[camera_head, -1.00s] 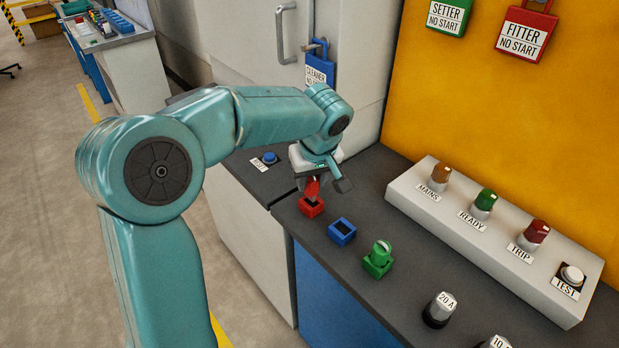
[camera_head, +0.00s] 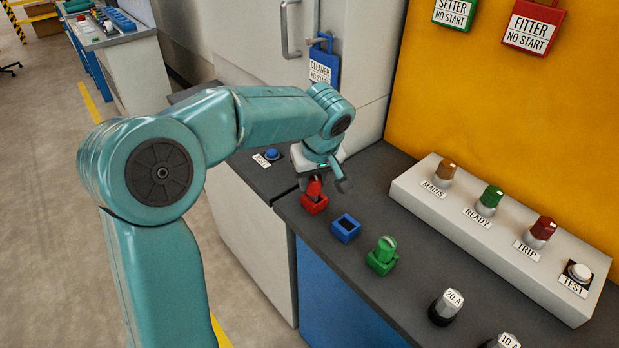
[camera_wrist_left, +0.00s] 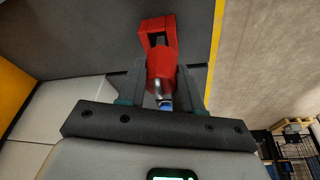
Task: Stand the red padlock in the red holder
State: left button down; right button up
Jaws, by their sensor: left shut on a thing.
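The red padlock (camera_head: 315,189) is between the fingers of my left gripper (camera_head: 317,182), which is shut on it. The red holder (camera_head: 315,206) sits on the dark bench top directly below the padlock. The padlock's lower end meets the holder's top; how deep it sits inside is hidden. In the left wrist view the padlock (camera_wrist_left: 160,62) is between the two fingers, its metal shackle toward the camera, and overlaps the near part of the red holder (camera_wrist_left: 152,27). My right gripper is not in view.
An empty-looking blue holder (camera_head: 346,228) and a green holder (camera_head: 381,263) with a green padlock (camera_head: 386,246) stand along the bench. A lamp panel (camera_head: 480,225) stands behind them.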

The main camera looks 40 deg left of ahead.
aim_at(315, 177)
pick_arm(q)
jog(key=shift+s+f, duration=0.1)
jog(key=shift+f, duration=0.1)
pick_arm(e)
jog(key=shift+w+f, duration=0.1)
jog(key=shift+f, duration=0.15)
pick_arm(q)
jog(key=shift+r+p, duration=0.6)
jog(key=shift+r, duration=0.1)
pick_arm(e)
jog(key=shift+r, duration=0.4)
pick_arm(q)
jog(key=shift+r, duration=0.1)
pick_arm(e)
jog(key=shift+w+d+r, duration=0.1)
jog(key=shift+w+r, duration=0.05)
pick_arm(q)
jog(key=r+p, duration=0.1)
jog(key=p, duration=0.1)
jog(key=w+r+p, duration=0.1)
jog(key=r+p, duration=0.1)
jog(key=shift+d+r, duration=0.1)
jog(key=shift+r, duration=0.2)
jog(key=shift+r+p, duration=0.55)
jog(key=shift+p, duration=0.1)
jog(key=shift+s, duration=0.3)
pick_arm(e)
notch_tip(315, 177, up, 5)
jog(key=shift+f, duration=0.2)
